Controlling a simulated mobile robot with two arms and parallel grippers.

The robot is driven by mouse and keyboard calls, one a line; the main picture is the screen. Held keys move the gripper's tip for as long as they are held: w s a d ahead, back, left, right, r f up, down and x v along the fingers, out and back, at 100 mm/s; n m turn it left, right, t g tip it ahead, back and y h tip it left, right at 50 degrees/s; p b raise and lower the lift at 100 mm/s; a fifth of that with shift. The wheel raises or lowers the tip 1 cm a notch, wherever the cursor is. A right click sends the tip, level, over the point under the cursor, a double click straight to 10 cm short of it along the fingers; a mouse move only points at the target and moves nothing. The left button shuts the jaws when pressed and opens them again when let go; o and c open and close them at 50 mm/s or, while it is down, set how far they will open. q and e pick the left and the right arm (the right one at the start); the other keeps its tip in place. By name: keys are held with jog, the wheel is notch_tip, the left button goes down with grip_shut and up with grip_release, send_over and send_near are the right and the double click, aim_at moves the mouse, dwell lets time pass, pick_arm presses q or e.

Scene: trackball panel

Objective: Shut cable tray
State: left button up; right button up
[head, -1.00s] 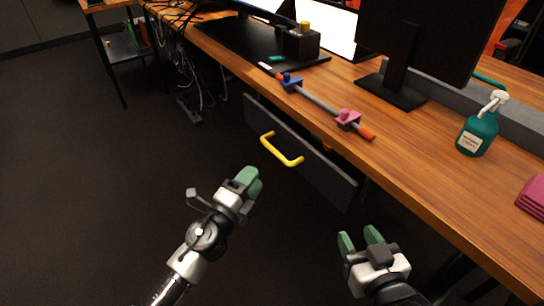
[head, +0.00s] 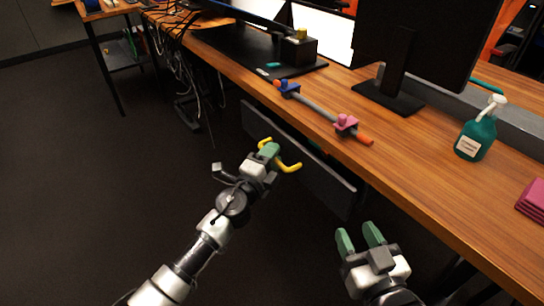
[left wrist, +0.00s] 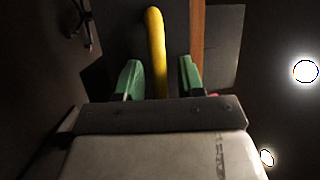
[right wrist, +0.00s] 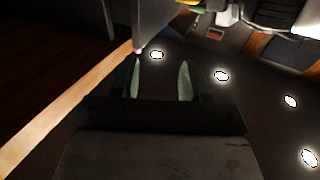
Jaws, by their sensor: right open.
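The cable tray's dark front panel (head: 322,186) hangs below the desk's front edge, with a dark gap between it and the desk. Its yellow handle (head: 290,168) is partly hidden behind my left gripper (head: 270,150) in the head view. In the left wrist view the yellow handle (left wrist: 156,45) runs between the two green fingers of my left gripper (left wrist: 160,78), which are apart. I cannot tell if either finger touches it. My right gripper (head: 360,236) is open and empty, in front of the panel's right end; its fingers also show in the right wrist view (right wrist: 159,80).
The wooden desk (head: 430,170) carries a grey bar (head: 318,106) with blue and pink clamps, a monitor (head: 430,45) and a green spray bottle (head: 476,135). Loose cables (head: 195,75) hang at the far left. The floor (head: 90,200) at left is clear.

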aim_at(285, 152)
pick_arm(q)
grip_shut()
jog(key=w+d+b, duration=0.1)
jog(key=w+d, duration=0.1)
jog(key=shift+d+f+b, duration=0.1)
jog(key=shift+d+b, duration=0.2)
jog(key=shift+d, duration=0.05)
jog(key=shift+w+d, duration=0.2)
jog(key=shift+d, duration=0.05)
jog(key=shift+c, duration=1.5)
grip_release()
jog(key=shift+r, duration=0.2)
jog(key=o, duration=0.4)
jog(key=shift+w+d+f, duration=0.1)
jog(key=shift+w+d, duration=0.05)
jog(key=shift+d, duration=0.1)
pick_arm(e)
jog(key=r+t, duration=0.1)
jog(key=r+t+y, duration=0.1)
jog(key=r, duration=0.1)
jog(key=r+t, duration=0.1)
jog(key=t, duration=0.1)
jog(key=shift+s+a+r, duration=0.3)
jog(key=shift+r, duration=0.1)
